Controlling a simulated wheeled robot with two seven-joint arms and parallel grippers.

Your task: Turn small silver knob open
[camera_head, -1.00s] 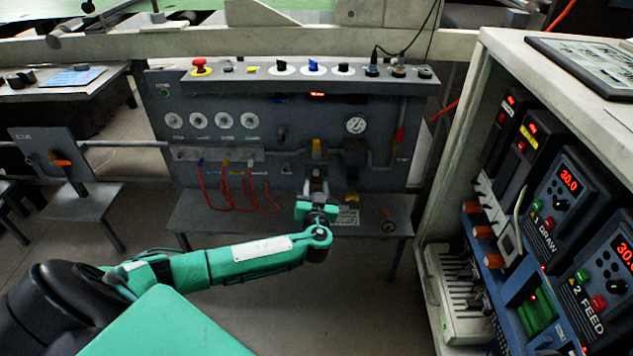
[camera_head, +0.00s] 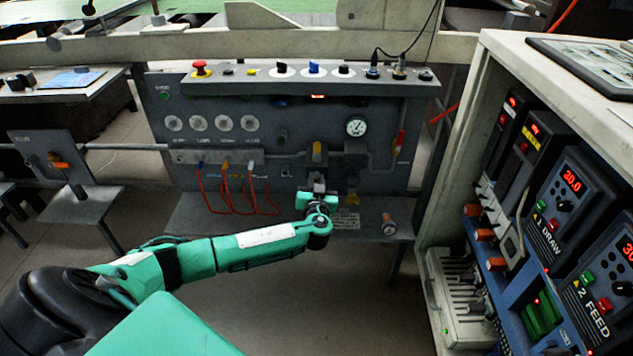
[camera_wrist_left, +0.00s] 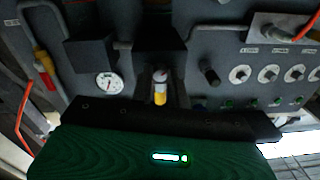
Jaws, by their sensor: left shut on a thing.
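My left gripper (camera_head: 318,186) reaches up from below to the middle of the grey panel (camera_head: 215,103). It is shut, with the small silver knob at its fingertips. The same yellow-orange part (camera_head: 317,150) stands just above the gripper in the head view. The gripper and wrist hide most of the knob there, so I cannot tell how far it is turned. My right gripper is not in view.
A pressure gauge (camera_head: 356,127) and a red-yellow handle (camera_head: 399,142) are to the right on the panel. Red hoses (camera_head: 235,195) hang at left. A shelf (camera_head: 195,212) juts out below. A control cabinet (camera_head: 500,55) stands close on the right.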

